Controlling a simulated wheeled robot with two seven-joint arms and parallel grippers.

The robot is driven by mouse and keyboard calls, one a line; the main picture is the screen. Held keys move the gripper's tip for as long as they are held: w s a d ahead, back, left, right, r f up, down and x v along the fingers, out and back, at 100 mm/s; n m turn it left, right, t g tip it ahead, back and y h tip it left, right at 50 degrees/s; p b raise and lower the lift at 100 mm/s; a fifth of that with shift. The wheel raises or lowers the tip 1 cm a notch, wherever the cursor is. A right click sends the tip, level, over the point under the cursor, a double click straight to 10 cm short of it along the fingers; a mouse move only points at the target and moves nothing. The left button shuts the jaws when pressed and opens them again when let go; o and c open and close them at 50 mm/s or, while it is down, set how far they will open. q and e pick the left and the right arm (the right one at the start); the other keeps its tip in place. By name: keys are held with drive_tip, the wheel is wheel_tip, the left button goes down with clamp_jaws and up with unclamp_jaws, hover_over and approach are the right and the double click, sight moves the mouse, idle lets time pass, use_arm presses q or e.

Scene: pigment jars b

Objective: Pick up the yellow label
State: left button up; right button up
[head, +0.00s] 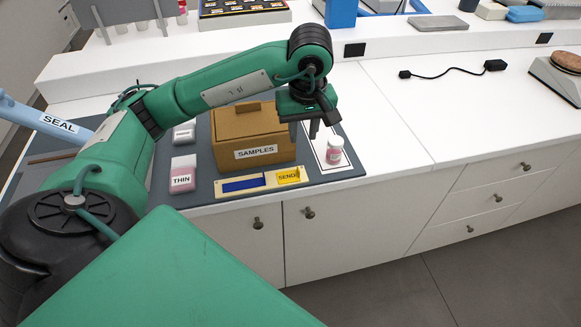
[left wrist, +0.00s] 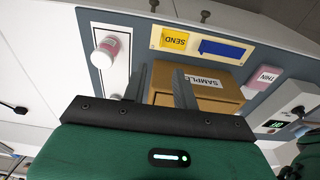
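The yellow label (head: 288,177), marked SEND, lies at the right end of a cream strip (head: 220,190) at the front edge of the dark mat, beside a blue label (head: 243,184). In the left wrist view the yellow label (left wrist: 175,39) shows upside down and uncovered. My left gripper (head: 320,133) is open and empty, above the mat to the right of the samples box, behind and to the right of the label. Its two fingers (left wrist: 161,68) stand apart with nothing between them in the left wrist view. My right gripper is not in view.
The brown SAMPLES box (head: 252,137) stands just behind the strip. A small pink jar with a white lid (head: 334,151) stands on a white card (head: 318,143) at right.

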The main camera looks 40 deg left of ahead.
use_arm(q)
drive_tip(key=p, duration=0.1)
hover_over(298, 169)
drive_tip(key=f, duration=0.8)
drive_tip(key=shift+s+d+f, duration=0.1)
drive_tip(key=shift+s+d, duration=0.05)
drive_tip(key=shift+d, duration=0.25)
drive_tip(key=shift+a+f+p, duration=0.1)
drive_tip(key=shift+f+p, duration=0.4)
drive_tip(key=shift+f, duration=0.25)
drive_tip(key=f+p, duration=0.1)
drive_tip(key=f, duration=0.2)
drive_tip(key=shift+a, duration=0.2)
drive_tip(key=shift+w+f, duration=0.2)
drive_tip(key=shift+f, duration=0.25)
clamp_jaws()
